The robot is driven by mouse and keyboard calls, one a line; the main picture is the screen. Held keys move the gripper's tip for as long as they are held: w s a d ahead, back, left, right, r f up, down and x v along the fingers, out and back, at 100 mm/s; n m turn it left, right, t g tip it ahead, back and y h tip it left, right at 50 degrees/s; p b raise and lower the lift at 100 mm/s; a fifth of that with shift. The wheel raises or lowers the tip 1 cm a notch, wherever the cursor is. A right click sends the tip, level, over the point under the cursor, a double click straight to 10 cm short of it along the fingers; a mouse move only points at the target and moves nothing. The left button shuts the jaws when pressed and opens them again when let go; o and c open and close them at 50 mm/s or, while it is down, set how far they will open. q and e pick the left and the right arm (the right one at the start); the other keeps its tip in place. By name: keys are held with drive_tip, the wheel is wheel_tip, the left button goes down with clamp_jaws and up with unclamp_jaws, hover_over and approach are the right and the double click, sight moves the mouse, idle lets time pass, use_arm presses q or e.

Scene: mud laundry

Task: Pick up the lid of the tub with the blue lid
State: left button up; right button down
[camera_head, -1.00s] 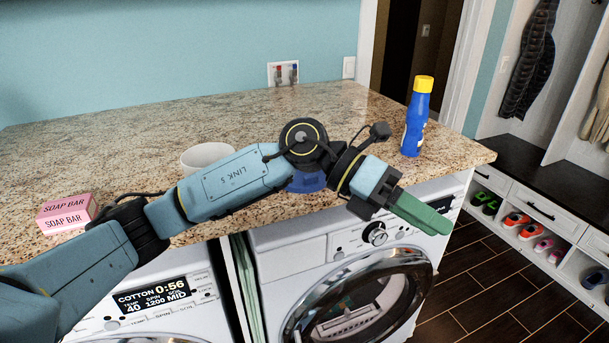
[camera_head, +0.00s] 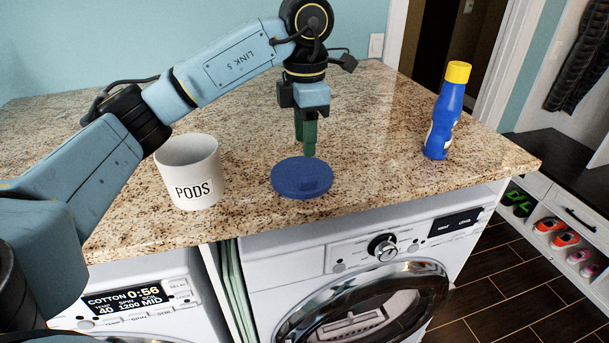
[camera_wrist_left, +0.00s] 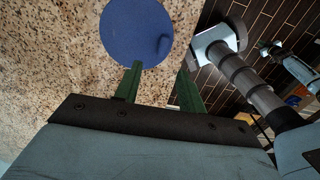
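The white tub (camera_head: 189,172) labelled PODS stands upright and uncovered near the counter's front edge. The round blue lid (camera_head: 301,178) lies flat on the granite counter, to the right of the tub. The lid also shows in the left wrist view (camera_wrist_left: 136,32). My left gripper (camera_head: 309,150) points down at the lid's far edge; whether it touches is unclear. In the left wrist view its two green fingers (camera_wrist_left: 160,69) are apart with nothing between them.
A blue bottle with a yellow cap (camera_head: 443,112) stands at the counter's right end. The granite counter (camera_head: 375,125) is clear between lid and bottle. Two washing machines, one with a display (camera_head: 130,302), stand under its front edge.

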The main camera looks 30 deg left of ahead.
sight(309, 178)
use_arm(q)
drive_tip(key=f, duration=0.2)
drive_tip(key=shift+w+f, duration=0.2)
drive_tip(key=shift+f, duration=0.2)
drive_tip(key=shift+s+d+f, duration=0.15)
drive_tip(key=shift+f, duration=0.75)
drive_tip(key=f, duration=0.1)
drive_tip(key=f+p, duration=0.1)
drive_tip(key=f, duration=0.1)
drive_tip(key=shift+d+f, duration=0.2)
drive_tip(key=shift+f, duration=0.3)
drive_tip(key=c, duration=0.8)
clamp_jaws()
use_arm(e)
drive_tip(key=shift+w+a+r, duration=0.15)
drive_tip(key=shift+w+r, duration=0.25)
drive_tip(key=shift+w, duration=0.3)
